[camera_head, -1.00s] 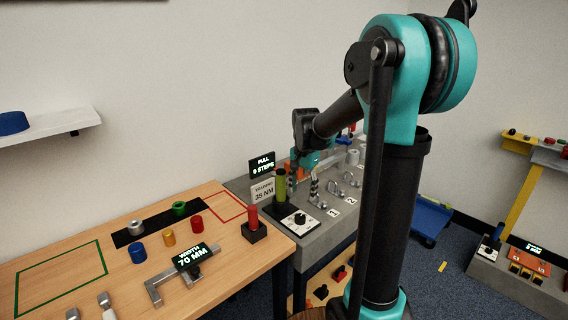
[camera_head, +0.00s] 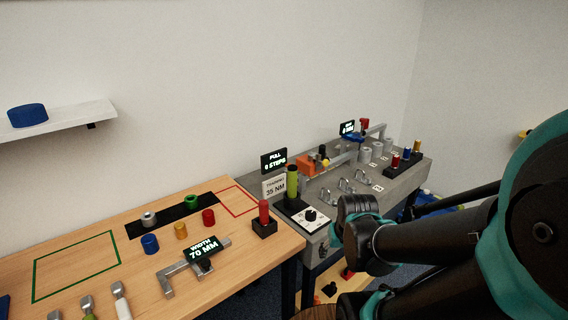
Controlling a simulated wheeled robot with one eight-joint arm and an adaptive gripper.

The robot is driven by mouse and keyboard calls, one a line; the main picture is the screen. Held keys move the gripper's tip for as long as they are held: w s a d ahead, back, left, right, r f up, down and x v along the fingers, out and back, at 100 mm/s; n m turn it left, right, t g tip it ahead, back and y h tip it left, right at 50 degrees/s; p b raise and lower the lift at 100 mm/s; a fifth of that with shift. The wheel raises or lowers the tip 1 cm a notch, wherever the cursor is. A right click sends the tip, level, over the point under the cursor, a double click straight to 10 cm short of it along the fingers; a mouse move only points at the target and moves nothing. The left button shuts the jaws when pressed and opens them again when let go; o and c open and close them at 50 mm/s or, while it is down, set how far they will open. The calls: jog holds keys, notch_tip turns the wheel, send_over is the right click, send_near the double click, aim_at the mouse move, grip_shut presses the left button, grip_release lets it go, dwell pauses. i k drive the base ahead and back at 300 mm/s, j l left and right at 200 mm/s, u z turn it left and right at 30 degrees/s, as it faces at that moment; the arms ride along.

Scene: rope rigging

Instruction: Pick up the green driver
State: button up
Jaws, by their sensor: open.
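The green driver (camera_head: 292,182) stands upright in a black holder at the near left corner of the grey bench, behind a dial box (camera_head: 310,216) and beside the "TRAINING 35 NM" sign (camera_head: 274,187). Its lower end is hidden in the holder. My arm comes in from the lower right, and its black joint (camera_head: 357,228) shows to the right of the driver, apart from it in the picture. My gripper's fingers cannot be made out; they are hidden or out of frame. Nothing is seen touching the driver.
A red-handled piece (camera_head: 264,213) stands in a black block on the wooden table, close left of the driver. Metal shackles (camera_head: 345,186) and silver cylinders (camera_head: 376,149) fill the grey bench to the right. A width gauge (camera_head: 205,251) lies in front.

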aim_at(292, 169)
jog(key=i+l+u, duration=0.2)
jog(key=l, duration=0.25)
jog(key=i+l+u, duration=0.15)
jog(key=l, duration=0.3)
jog(key=l+u, duration=0.2)
jog(key=l, duration=0.25)
jog(key=i+l+u, duration=0.15)
jog(key=l, duration=0.35)
jog(key=k+j+u, duration=0.1)
jog(key=k+u, duration=0.15)
jog(key=k, duration=0.45)
jog(key=u, duration=0.45)
jog(key=l+u, duration=0.15)
jog(key=u, duration=0.3)
jog(key=l+u, duration=0.1)
jog(key=u, duration=0.75)
jog(key=k+l, duration=0.2)
jog(key=l, duration=0.2)
jog(key=k+l+u, duration=0.1)
jog(key=l, duration=0.25)
jog(key=k+l, duration=0.35)
jog(key=l+u, duration=0.05)
